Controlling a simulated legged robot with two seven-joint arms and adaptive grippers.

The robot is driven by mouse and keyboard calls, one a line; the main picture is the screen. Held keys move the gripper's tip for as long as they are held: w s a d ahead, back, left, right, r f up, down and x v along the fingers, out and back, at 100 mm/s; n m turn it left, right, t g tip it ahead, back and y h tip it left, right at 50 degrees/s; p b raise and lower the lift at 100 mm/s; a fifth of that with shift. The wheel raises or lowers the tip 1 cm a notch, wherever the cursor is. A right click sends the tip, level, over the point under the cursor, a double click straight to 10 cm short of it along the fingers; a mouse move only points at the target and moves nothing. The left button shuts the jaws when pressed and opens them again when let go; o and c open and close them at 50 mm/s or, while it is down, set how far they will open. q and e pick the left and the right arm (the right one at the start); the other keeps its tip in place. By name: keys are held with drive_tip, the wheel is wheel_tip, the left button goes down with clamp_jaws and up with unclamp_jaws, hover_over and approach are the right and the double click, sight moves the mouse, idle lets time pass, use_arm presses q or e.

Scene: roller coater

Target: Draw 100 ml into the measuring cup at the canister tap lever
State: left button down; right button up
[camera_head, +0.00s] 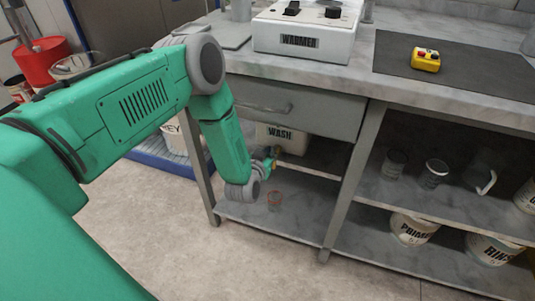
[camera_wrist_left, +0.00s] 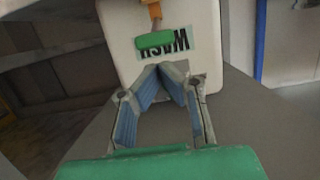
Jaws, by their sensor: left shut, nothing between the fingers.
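The white canister (camera_head: 282,138) labelled WASH stands on the shelf under the drawer. In the left wrist view the canister (camera_wrist_left: 210,45) appears upside down, with an orange tap (camera_wrist_left: 154,12) and a green lever (camera_wrist_left: 155,39). My left gripper (camera_wrist_left: 163,68) is shut and empty, its fingertips close to the lever; contact cannot be told. In the head view my left gripper (camera_head: 267,167) is in front of the canister, small and partly hidden by my wrist. A small clear cup with a reddish rim (camera_head: 274,200), apparently the measuring cup, stands on the low shelf below. My right gripper is out of view.
The bench leg (camera_head: 341,185) is right of my gripper and the drawer (camera_head: 275,103) above it. Glass vessels (camera_head: 434,173) stand on the right shelf, with PRIMER (camera_head: 412,230) and RINSE (camera_head: 490,250) buckets below. A WARMER box (camera_head: 304,38) sits on the bench.

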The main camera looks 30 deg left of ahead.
use_arm(q)
drive_tip(key=shift+a+f, duration=0.15)
drive_tip(key=shift+f, duration=0.65)
drive_tip(key=shift+d+r, duration=0.1)
drive_tip(key=shift+d, duration=0.1)
drive_tip(key=f, duration=0.1)
drive_tip(key=f+b, duration=0.1)
drive_tip(key=shift+s+f, duration=0.35)
drive_tip(key=shift+s, duration=0.05)
idle(5.1)
